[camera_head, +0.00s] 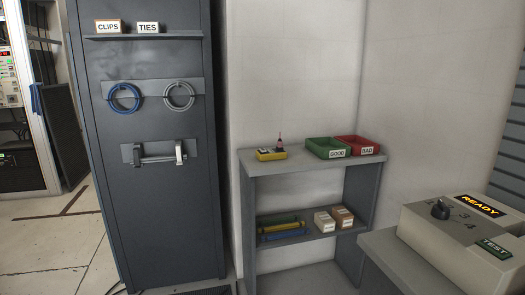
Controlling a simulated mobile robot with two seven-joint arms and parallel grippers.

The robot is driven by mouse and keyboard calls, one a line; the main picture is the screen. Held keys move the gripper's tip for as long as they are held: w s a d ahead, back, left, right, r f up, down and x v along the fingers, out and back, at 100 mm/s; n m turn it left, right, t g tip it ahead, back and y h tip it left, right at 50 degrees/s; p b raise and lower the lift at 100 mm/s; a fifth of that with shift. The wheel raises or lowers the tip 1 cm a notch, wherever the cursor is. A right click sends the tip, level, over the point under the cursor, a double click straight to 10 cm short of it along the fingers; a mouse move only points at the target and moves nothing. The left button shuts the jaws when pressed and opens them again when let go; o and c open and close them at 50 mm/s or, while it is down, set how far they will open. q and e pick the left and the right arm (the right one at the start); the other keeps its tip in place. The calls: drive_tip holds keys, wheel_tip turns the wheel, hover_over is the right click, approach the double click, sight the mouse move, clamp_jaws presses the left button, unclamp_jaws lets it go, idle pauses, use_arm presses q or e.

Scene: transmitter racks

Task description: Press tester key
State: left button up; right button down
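The tester (447,252) is a beige box on a grey surface at the lower right, cut off by the frame's edge. Its top bears a black rotary knob (440,209) with numbers around it; 3 and 4 are readable. A dark display (479,205) reads READY in yellow letters. A green key or plate marked TEST (495,248) sits at the tester's near right. Neither of my grippers is in view, and nothing touches the tester.
A grey shelf stand (262,163) holds a yellow device (271,155), a green GOOD bin (324,148) and a red BAD bin (359,146). Small boxes and colored bars lie on its lower shelf. A tall dark cabinet (160,225) with hanging rings stands left. Open floor shows at far left.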

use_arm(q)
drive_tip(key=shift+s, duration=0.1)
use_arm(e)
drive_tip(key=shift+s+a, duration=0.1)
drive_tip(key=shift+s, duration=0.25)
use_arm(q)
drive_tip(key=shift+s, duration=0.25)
